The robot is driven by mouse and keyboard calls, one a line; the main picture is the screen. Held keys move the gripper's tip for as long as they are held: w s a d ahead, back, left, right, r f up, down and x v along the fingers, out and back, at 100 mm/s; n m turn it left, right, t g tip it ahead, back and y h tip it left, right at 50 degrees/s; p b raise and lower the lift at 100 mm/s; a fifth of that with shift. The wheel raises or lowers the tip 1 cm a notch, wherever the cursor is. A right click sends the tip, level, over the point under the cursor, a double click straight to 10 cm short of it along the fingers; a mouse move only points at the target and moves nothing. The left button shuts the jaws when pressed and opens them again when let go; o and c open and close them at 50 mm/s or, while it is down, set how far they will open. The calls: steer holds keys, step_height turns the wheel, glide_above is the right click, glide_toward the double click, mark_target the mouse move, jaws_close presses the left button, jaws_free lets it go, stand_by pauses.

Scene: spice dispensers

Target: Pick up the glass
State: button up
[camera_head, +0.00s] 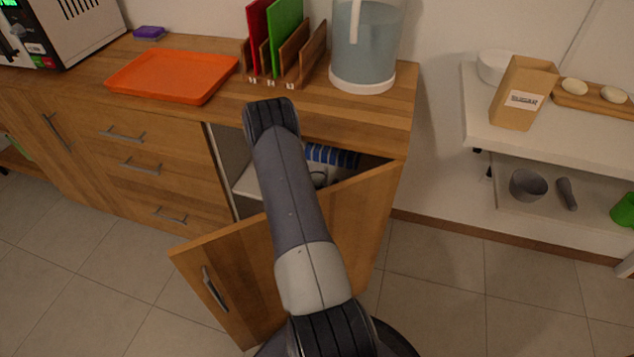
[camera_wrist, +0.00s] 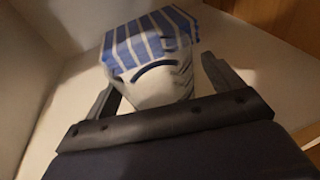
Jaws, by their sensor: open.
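A pale, cup-shaped thing (camera_wrist: 160,84) with a dark curved mark stands between the fingers of my gripper (camera_wrist: 160,66) in the wrist view. A blue-and-white striped piece (camera_wrist: 150,38) covers its top or stands right behind it; I cannot tell which. No plainly clear glass shows, so I cannot tell whether this is the glass. My gripper is open around it, with one finger on each side; contact is unclear. In the head view the striped piece (camera_head: 333,155) shows inside the open cabinet, and my arm hides the gripper.
The cabinet door (camera_head: 235,285) stands open beside my arm. The pale cabinet shelf (camera_wrist: 285,75) has free room to the right. On the counter are an orange tray (camera_head: 172,76), a board rack (camera_head: 300,55) and a water dispenser (camera_head: 365,45).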

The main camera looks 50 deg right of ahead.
steer(key=c, duration=1.2)
